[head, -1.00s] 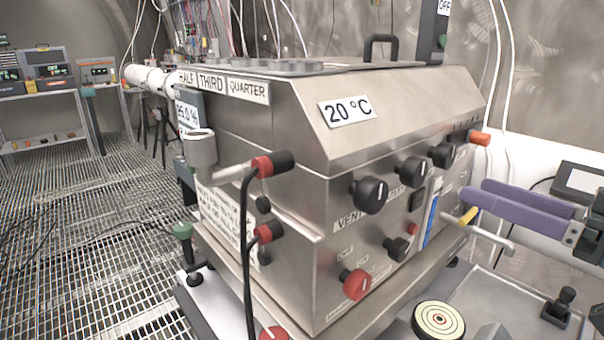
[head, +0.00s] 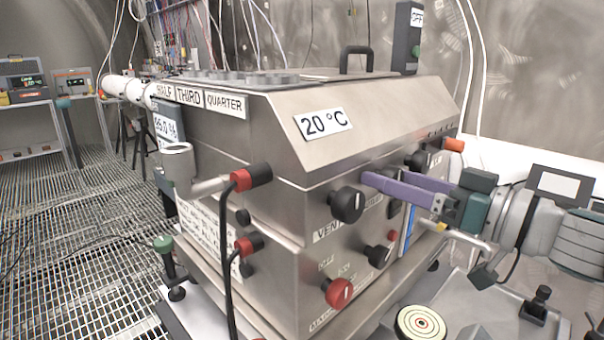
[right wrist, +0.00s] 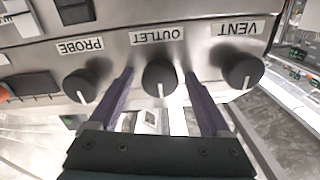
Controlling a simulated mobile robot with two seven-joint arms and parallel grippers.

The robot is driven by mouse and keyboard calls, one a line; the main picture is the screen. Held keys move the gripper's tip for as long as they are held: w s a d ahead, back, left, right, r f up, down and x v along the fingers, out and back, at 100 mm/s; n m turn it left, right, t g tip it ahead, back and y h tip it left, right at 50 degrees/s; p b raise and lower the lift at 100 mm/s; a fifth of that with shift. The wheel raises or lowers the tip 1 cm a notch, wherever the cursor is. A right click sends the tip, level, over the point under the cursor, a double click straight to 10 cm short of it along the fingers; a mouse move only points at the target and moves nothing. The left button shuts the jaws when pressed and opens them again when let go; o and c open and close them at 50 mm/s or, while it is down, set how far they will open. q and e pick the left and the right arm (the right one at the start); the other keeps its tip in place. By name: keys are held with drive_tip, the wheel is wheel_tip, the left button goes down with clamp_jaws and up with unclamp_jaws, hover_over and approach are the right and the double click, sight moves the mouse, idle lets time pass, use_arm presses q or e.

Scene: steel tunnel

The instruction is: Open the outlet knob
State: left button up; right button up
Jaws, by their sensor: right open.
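The outlet knob (right wrist: 160,77) is black and round with a white pointer mark, under the OUTLET label (right wrist: 157,35), which reads upside down in the right wrist view. Its pointer mark aims toward the bottom of that picture. My right gripper (head: 383,179) has two purple fingers, open, at the front of the steel box. In the right wrist view the fingers lie on either side of the outlet knob; I cannot tell whether they touch it. In the head view the fingers hide most of this knob. My left gripper is not in view.
The vent knob (head: 347,204) and probe knob (right wrist: 80,86) flank the outlet knob closely. A red knob (head: 338,292) and a smaller black knob (head: 379,256) are lower on the box (head: 290,240). A metal lever (head: 462,237) juts out below my right gripper.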

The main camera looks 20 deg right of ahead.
clamp_jaws()
idle(0.6)
